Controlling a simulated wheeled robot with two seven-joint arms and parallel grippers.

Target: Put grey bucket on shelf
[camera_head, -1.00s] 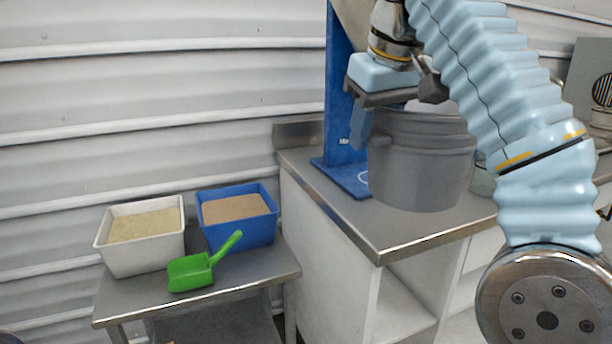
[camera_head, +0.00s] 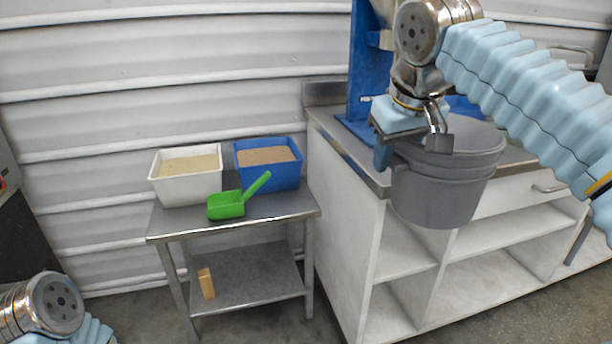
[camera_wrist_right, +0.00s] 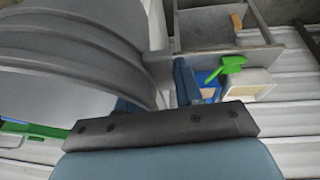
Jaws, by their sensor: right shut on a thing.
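The grey bucket (camera_head: 440,185) hangs upright in front of the counter edge in the head view. My right gripper (camera_head: 384,152) is shut on the bucket's rim at its left side. In the right wrist view the bucket (camera_wrist_right: 75,50) fills the upper left, with the gripper's blue finger (camera_wrist_right: 187,85) against its wall. The open white shelves (camera_head: 500,245) of the counter unit are below and behind the bucket. Of my left arm only a wrist part shows at the lower left of the head view; its gripper is out of view.
A steel side table (camera_head: 235,222) holds a white bin (camera_head: 185,190), a blue bin (camera_head: 270,178) and a green scoop (camera_head: 228,205). A wooden block (camera_head: 206,283) stands on its lower shelf. A blue stand (camera_head: 364,65) rises from the counter (camera_head: 345,143). Floor in front is clear.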

